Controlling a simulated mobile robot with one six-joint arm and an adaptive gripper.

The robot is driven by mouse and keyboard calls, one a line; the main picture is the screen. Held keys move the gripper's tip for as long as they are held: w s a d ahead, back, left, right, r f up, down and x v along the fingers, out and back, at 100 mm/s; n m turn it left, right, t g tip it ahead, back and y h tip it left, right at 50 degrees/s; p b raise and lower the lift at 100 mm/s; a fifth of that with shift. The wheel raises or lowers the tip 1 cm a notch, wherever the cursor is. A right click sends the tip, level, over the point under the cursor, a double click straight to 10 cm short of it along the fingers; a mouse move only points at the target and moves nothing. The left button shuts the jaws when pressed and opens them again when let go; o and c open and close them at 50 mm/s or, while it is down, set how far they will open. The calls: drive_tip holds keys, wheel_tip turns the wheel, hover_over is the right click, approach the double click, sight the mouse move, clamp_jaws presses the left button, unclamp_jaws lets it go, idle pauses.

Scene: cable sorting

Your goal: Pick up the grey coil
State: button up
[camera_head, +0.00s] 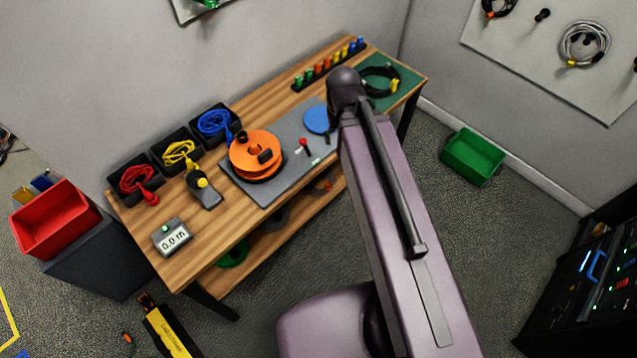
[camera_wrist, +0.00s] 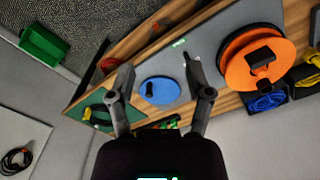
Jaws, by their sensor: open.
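A grey coil (camera_head: 583,45) with a yellow tie hangs on the white wall panel (camera_head: 540,65) at the upper right of the head view. My gripper (camera_wrist: 159,70) is open and empty in the wrist view, its fingers pointing toward the workbench around a blue disc (camera_wrist: 160,91). It is well apart from the grey coil. In the head view my arm hides the gripper. The grey coil is not recognisable in the wrist view, where a dark coil (camera_wrist: 15,160) hangs on the panel at lower left.
The workbench (camera_head: 180,262) carries an orange reel (camera_head: 257,150), bins of red, yellow and blue cable, a meter (camera_head: 172,237) and a black coil (camera_head: 380,80) on a green mat. A green bin (camera_head: 471,157) stands on the floor below the panel, with open carpet around it.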

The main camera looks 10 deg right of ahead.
drive_tip(key=w+f+m+b, duration=0.1)
drive_tip(key=w+f+b, duration=0.1)
drive_tip(key=f+b, duration=1.5)
drive_tip(key=w+f+b, duration=0.2)
drive_tip(key=f+b, duration=1.5)
drive_tip(key=w+f+m+b, duration=0.1)
drive_tip(key=w+f+b, duration=0.2)
drive_tip(key=f+b, duration=1.4)
drive_tip(key=m+b, duration=0.4)
drive_tip(key=m, duration=0.4)
hover_over(329, 185)
wheel_tip(329, 185, down, 4)
drive_tip(key=shift+f, duration=0.1)
drive_tip(key=shift+f+b, duration=0.95)
drive_tip(key=shift+f, duration=0.15)
drive_tip(key=shift+w+f, duration=0.1)
drive_tip(key=shift+f, duration=0.05)
